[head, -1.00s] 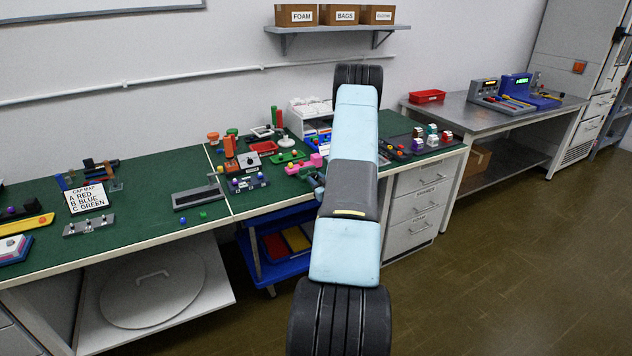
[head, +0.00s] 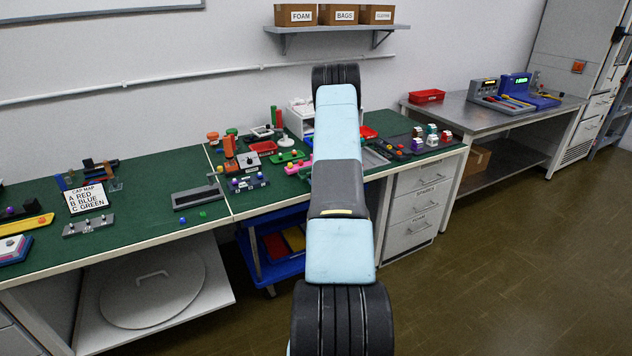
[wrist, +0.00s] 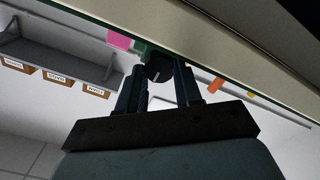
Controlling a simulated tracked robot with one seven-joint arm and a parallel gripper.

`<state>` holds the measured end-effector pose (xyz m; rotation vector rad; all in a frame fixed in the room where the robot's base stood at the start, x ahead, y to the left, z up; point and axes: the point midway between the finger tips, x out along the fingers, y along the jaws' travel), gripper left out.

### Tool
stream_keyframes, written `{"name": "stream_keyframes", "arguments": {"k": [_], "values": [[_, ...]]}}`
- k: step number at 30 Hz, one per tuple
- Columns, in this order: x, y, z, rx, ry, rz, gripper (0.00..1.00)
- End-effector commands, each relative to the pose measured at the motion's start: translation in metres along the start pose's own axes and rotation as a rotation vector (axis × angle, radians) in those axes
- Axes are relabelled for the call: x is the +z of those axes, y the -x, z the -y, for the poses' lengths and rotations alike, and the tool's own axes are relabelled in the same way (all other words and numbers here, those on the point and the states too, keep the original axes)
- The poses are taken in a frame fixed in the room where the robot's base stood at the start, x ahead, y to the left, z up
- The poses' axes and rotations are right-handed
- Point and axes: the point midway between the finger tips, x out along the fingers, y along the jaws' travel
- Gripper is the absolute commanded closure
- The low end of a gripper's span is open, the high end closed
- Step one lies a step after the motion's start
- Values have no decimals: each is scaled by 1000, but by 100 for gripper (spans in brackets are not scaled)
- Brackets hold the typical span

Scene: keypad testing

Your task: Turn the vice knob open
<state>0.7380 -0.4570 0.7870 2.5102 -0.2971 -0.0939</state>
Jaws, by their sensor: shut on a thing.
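In the wrist view a dark round knob (wrist: 158,69) with a pale line on its face sits between the two fingers of my gripper (wrist: 161,72). I take it to be the vice knob; my gripper is shut on it at the bench's front edge. The vice body behind the knob cannot be made out. In the head view my own arm hides the gripper and the knob.
The green-topped bench (head: 140,222) holds many small fixtures. A pink block (wrist: 120,40) shows beside the knob in the wrist view. White drawers (head: 418,205) stand under the bench's right part, a blue cart (head: 283,271) under its middle.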

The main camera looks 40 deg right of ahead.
Motion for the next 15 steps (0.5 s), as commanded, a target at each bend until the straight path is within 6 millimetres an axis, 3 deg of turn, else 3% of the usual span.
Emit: {"name": "stream_keyframes", "arguments": {"k": [15], "values": [[0, 0, 4, -6, 87, -1, 96]]}}
